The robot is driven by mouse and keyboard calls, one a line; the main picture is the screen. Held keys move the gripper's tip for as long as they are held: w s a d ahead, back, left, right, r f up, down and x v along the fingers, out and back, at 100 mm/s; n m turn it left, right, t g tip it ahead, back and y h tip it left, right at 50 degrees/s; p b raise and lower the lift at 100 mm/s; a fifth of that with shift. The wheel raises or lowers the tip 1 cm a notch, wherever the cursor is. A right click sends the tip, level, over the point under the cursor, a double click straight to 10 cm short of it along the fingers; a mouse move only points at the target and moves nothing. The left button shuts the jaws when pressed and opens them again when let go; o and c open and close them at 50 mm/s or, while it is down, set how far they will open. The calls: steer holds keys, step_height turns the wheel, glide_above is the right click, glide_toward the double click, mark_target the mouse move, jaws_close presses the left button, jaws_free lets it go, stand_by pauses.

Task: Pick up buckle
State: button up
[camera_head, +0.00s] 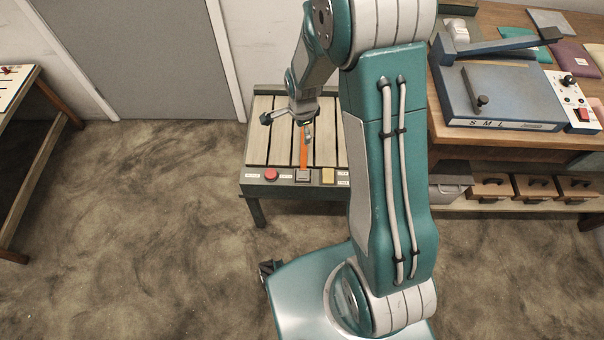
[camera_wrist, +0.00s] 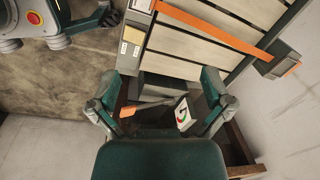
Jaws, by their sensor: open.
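My gripper (camera_head: 287,126) is open above the slatted table (camera_head: 258,130) in the head view. In the wrist view its two fingers stand wide apart (camera_wrist: 161,112), with no object held between them. An orange strap (camera_head: 303,150) runs across the slats and also shows in the wrist view (camera_wrist: 210,28). A grey block (camera_head: 303,176) sits at its front end on the table edge. In the wrist view a dark grey box-like piece (camera_wrist: 278,60) is at the strap's other end. I cannot tell for certain which piece is the buckle.
The table's front panel has a red button (camera_head: 271,174) and a yellow pad (camera_head: 328,175). A workbench with a blue machine (camera_head: 505,95) stands right, with wooden drawers (camera_head: 535,187) below. Another table (camera_head: 18,85) is at left. The floor between is clear.

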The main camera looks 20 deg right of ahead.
step_height(320, 180, down, 14)
steer(key=s+m+g, duration=0.1)
steer(key=m, duration=0.4)
glide_above(303, 174)
step_height(303, 174, down, 5)
steer(key=shift+s+a+r, duration=0.1)
steer(key=shift+s+a, duration=0.05)
steer(key=shift+f, duration=2.85)
steer(key=c, duration=1.2)
